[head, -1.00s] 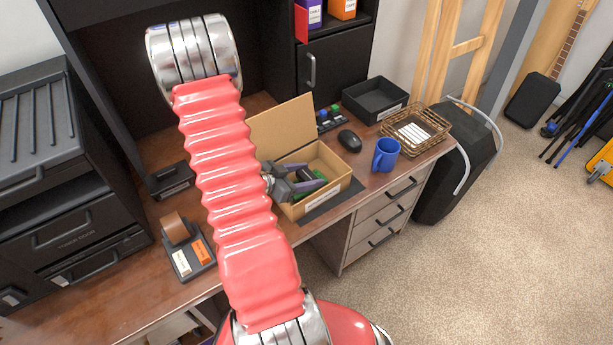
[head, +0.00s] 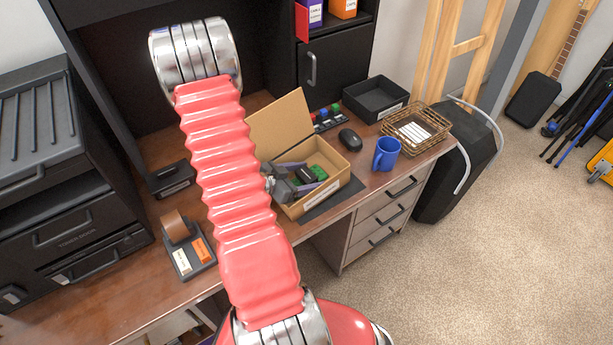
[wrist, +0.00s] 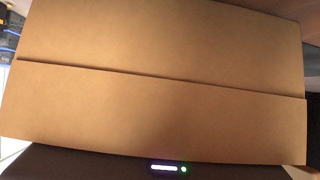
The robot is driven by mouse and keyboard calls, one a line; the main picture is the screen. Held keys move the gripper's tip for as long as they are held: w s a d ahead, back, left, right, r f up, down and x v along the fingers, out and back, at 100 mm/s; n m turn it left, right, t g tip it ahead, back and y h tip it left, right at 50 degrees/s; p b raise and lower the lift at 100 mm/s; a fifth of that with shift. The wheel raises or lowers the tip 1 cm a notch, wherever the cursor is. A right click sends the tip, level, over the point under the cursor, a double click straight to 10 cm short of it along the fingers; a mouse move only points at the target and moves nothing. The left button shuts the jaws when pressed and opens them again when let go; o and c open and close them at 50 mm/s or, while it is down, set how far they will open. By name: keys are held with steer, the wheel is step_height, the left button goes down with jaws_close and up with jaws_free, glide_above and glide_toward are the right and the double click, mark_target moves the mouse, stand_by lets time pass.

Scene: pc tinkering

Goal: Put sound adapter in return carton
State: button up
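The open cardboard return carton (head: 325,193) stands on the desk with its lid flap raised at the back left. A green and black piece, likely the sound adapter (head: 319,172), lies inside it near the right side. My gripper (head: 304,177) is inside the carton, reaching in from the left. Its grey fingers are spread apart, with the piece at and beyond their tips; contact is hard to tell. My red arm hides part of the carton's left side. In the wrist view, plain brown cardboard (wrist: 160,105) fills most of the picture and no fingers show.
A tape dispenser (head: 188,254) is at the left. The desk's front edge runs close to the carton.

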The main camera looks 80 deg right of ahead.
steer(key=shift+o, duration=0.5)
steer(key=shift+s+a+f, duration=0.15)
steer(key=shift+a+f, duration=0.05)
steer(key=shift+r, duration=0.6)
steer(key=v, duration=1.2)
steer(key=shift+d+r, duration=0.15)
steer(key=shift+w, duration=0.25)
